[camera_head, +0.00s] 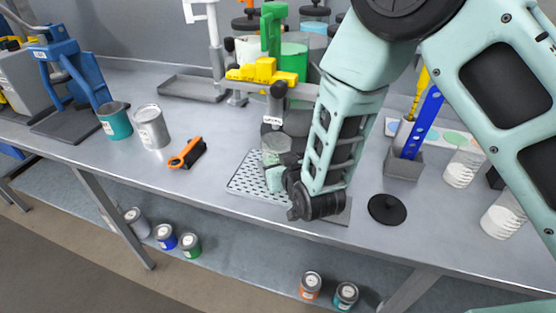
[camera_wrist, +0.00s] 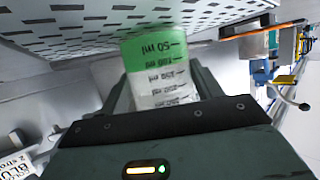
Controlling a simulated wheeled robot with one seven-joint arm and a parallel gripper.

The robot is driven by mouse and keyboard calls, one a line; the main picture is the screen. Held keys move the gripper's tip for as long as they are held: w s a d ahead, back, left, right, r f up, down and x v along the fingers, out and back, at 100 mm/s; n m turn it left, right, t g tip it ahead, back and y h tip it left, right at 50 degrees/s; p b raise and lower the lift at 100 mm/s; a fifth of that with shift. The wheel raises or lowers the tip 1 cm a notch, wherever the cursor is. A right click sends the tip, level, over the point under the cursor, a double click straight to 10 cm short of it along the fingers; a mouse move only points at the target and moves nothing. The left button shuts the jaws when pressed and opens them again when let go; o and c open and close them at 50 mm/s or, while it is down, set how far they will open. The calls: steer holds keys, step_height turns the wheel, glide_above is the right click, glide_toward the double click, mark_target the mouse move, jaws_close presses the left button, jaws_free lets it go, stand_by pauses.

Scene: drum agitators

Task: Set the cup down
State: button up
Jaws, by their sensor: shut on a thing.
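The cup (camera_wrist: 160,68) is a clear measuring cup with dark volume marks and a green band at its base end. My gripper (camera_head: 287,158) is shut on it, with a dark finger on each side in the wrist view. The perforated metal tray (camera_head: 246,180) lies on the bench beneath the gripper. It also shows close to the cup's base end in the wrist view (camera_wrist: 70,32). I cannot tell whether the cup touches the tray.
A yellow-clamped agitator (camera_head: 258,72) stands just behind the gripper. A black round lid (camera_head: 387,209) and a grey tool holder (camera_head: 403,163) are on the right.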

steer(key=shift+f, duration=0.15)
steer(key=o, duration=1.1)
steer(key=b+v, duration=0.2)
steer(key=v, duration=1)
steer(key=shift+b, duration=0.3)
steer(key=shift+a, duration=0.1)
